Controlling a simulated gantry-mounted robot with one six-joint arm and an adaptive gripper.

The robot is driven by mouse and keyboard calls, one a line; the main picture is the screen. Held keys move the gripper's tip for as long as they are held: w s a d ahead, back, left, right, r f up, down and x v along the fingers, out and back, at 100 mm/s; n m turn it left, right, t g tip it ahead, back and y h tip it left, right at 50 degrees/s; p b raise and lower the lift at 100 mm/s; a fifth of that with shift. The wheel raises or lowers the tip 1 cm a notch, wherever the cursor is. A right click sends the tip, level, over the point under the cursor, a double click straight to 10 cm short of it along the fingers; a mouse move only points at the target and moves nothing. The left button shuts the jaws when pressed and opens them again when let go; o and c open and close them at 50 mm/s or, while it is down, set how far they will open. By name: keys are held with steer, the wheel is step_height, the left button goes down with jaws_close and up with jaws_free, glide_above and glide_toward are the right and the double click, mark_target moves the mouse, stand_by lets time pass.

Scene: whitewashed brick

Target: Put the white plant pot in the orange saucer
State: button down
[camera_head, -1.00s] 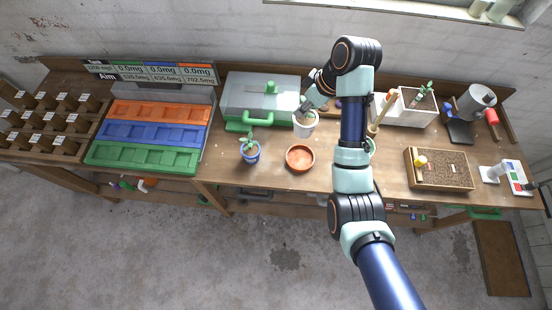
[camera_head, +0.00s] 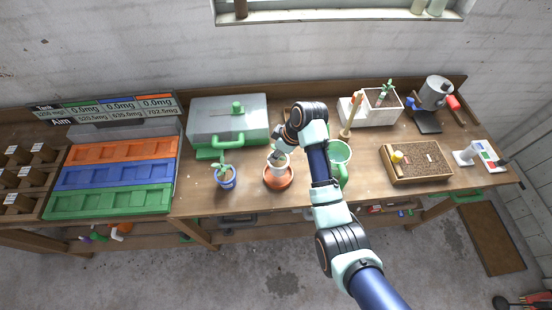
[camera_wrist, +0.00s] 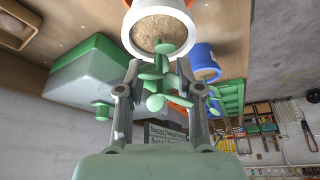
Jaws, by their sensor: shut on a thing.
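The white plant pot (camera_head: 280,161) is in the middle of the bench, over the orange saucer (camera_head: 278,184). It looks upright, and I cannot tell whether its base touches the saucer. My gripper (camera_head: 275,157) is at the pot's top and shut on it. In the wrist view the pot's white rim (camera_wrist: 131,45) and brown soil (camera_wrist: 158,26) show beyond my fingers (camera_wrist: 159,72), with green leaves between them. The exact contact at the fingertips is unclear there. The saucer's orange edge (camera_wrist: 189,3) peeks out at the top of that view.
A blue pot with a plant (camera_head: 225,178) stands close left of the saucer. A green watering can (camera_head: 340,160) stands to the right. A grey and green box (camera_head: 228,118) is behind. A soil tray (camera_head: 420,165) lies further right. Bare bench lies in front of the saucer.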

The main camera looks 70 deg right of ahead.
step_height(320, 180, down, 4)
steer(key=shift+f, duration=0.1)
steer(key=shift+f, duration=0.1)
steer(key=c, duration=0.8)
jaws_free()
steer(key=shift+o, duration=0.2)
steer(key=v, duration=1.2)
steer(key=shift+p, duration=0.4)
steer(key=shift+w+a, duration=0.1)
